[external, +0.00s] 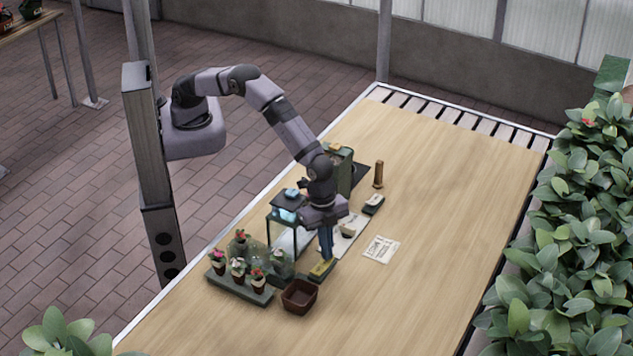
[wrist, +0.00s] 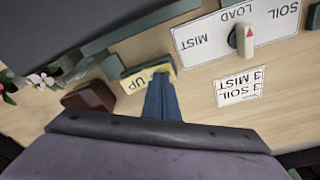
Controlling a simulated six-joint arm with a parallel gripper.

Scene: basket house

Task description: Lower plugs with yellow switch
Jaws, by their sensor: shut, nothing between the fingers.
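The yellow switch (external: 321,269) sits on a dark base beside the brown pot. In the wrist view the yellow switch (wrist: 135,83) reads "UP", upside down. My gripper (external: 327,256) is shut and empty, with its blue fingers pointing down at the switch. In the wrist view the fingertips (wrist: 163,82) overlap the switch's right part; whether they touch it I cannot tell. Small flowering plants in pots, probably the plugs (external: 238,268), stand on a dark tray (external: 225,287) left of the switch. Some flowers (wrist: 42,79) show at the wrist view's left edge.
A brown square pot (external: 299,297) stands close to the switch. A white panel marked SOIL, LOAD, MIST (wrist: 205,42) carries a knob (wrist: 242,40). A card (external: 381,249) reads "3 SOIL 3 MIST". A dark-framed stand (external: 268,229) is behind the tray. The table's right side is clear.

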